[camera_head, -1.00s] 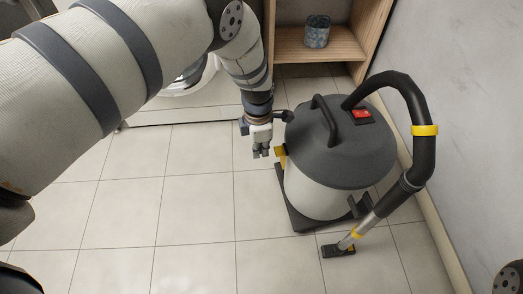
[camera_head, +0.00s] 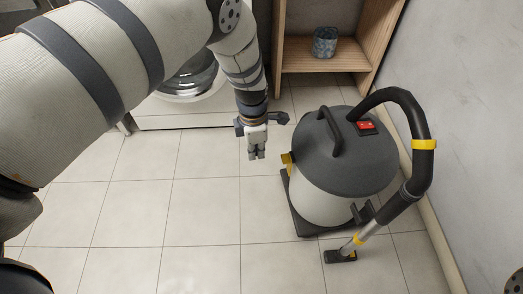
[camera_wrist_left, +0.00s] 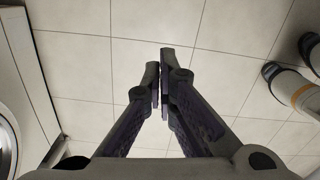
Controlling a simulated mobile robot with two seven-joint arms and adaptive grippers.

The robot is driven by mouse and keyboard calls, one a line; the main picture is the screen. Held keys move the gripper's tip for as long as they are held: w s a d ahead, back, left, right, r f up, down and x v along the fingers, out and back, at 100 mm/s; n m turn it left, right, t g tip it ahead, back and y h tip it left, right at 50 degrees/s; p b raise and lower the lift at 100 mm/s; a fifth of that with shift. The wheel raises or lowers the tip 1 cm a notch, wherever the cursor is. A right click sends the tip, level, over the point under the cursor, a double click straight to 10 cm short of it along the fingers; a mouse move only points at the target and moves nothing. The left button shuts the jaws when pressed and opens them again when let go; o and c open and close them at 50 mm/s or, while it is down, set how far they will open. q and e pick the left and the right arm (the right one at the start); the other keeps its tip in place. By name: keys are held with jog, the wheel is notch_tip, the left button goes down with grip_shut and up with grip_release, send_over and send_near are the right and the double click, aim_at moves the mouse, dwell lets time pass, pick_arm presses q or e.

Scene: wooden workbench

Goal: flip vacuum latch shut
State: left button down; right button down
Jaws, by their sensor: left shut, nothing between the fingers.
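The vacuum (camera_head: 330,205) stands on the tiled floor at right, with a white drum, a dark lid (camera_head: 345,155) and a dark base. Its yellow latch (camera_head: 287,159) is on the left side of the drum, just under the lid, sticking outward. My left gripper (camera_head: 257,155) is shut and empty, pointing down, a little left of the latch and apart from it. In the left wrist view its fingers (camera_wrist_left: 162,80) are together over bare tiles, and the latch does not show. My right gripper is not in view.
A black hose (camera_head: 425,150) arcs along the vacuum's right side to a floor nozzle (camera_head: 340,256), near the wall. A wooden shelf (camera_head: 320,60) with a patterned cup (camera_head: 325,42) stands behind. A white washing machine (camera_head: 180,105) is at back left. Floor tiles at left are clear.

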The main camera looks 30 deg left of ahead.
pick_arm(q)
notch_tip(320, 180, up, 7)
jog(key=w+d+p, duration=0.1)
jog(key=d, duration=0.1)
jog(key=shift+w+r, duration=0.15)
jog(key=shift+w, duration=0.25)
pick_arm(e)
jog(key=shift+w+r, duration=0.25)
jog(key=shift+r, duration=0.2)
